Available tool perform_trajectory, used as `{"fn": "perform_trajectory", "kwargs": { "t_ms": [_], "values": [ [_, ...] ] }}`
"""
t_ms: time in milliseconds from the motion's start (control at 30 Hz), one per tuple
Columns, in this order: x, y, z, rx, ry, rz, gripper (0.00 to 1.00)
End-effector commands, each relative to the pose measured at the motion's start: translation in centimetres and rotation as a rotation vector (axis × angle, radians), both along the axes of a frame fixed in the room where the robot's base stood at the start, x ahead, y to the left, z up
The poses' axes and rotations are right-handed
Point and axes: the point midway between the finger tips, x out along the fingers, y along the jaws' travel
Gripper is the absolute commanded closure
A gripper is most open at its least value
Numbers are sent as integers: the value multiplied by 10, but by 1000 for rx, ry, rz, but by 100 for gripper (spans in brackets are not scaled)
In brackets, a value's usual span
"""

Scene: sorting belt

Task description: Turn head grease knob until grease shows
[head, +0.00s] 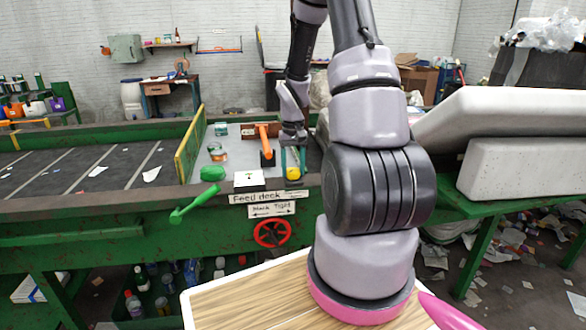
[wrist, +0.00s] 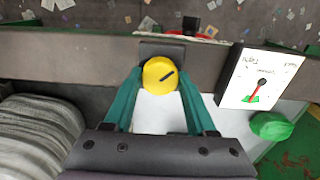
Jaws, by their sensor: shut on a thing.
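The yellow grease knob (wrist: 160,76) has a dark slot mark lying diagonally on its face. In the head view the knob (head: 293,173) sits at the front of the feed deck. My gripper (wrist: 160,82) has its teal fingers on both sides of the knob and is shut on it. In the head view my gripper (head: 292,160) comes down onto the knob from above. A dark block shows at the knob's far side in the wrist view. I can make out no grease around the knob.
A white dial gauge (wrist: 258,83) with a red needle over a green zone stands beside the knob. A green mushroom-shaped piece (wrist: 271,126) is near it. An orange-handled tool (head: 264,140) lies on the deck. A red handwheel (head: 272,233) and green lever (head: 194,205) are on the front.

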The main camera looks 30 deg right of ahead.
Motion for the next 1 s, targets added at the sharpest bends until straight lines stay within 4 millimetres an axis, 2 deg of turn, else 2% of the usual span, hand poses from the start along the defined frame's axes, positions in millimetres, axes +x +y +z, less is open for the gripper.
{"fn": "perform_trajectory", "kwargs": {
  "t_ms": [267,1000],
  "values": [
    [0,1,0,0,-1,-67,99],
    [1,0,1,-1,-2,-543,99]
  ]
}}
